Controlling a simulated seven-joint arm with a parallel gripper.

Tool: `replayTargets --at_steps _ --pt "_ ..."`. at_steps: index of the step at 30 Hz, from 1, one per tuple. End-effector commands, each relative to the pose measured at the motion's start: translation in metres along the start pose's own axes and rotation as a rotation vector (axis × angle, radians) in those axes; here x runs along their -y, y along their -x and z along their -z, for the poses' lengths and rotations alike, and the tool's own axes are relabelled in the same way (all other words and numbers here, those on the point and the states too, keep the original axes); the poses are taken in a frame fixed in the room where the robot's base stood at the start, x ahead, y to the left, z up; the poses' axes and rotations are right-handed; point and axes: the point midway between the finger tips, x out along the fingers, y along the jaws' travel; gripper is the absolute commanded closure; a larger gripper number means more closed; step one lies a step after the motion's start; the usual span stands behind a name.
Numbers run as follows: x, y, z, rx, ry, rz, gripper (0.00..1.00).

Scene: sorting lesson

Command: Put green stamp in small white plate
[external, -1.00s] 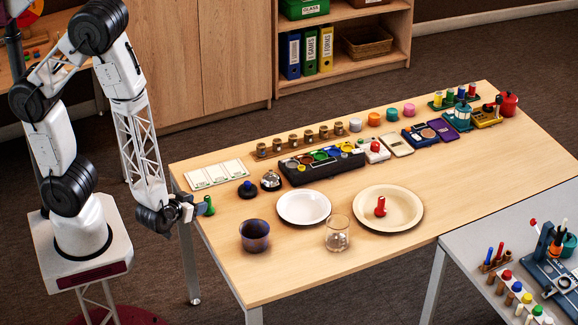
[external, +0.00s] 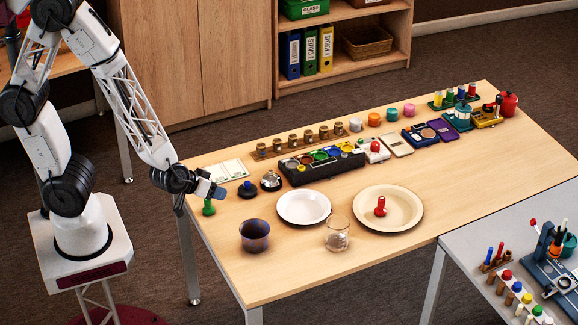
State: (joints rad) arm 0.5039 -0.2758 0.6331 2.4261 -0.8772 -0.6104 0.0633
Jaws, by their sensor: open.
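The green stamp (external: 208,208) stands upright near the left edge of the wooden table. The small white plate (external: 303,208) lies to the right of it and looks empty.
A dark blue stamp (external: 248,189) and a bell (external: 271,181) stand behind the white plate's left side. A dark cup (external: 254,236) and a clear glass (external: 337,234) stand in front. A larger cream plate (external: 407,218) holds a red stamp (external: 380,207).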

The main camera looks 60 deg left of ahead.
Motion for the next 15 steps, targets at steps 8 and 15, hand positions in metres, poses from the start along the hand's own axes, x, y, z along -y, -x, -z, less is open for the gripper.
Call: replayTargets --at_steps 8,15 --pt "-0.018 0.037 0.058 0.18 -0.035 -0.144 0.49" --pt "-0.009 0.085 0.1 0.319 -0.125 -0.204 0.49"
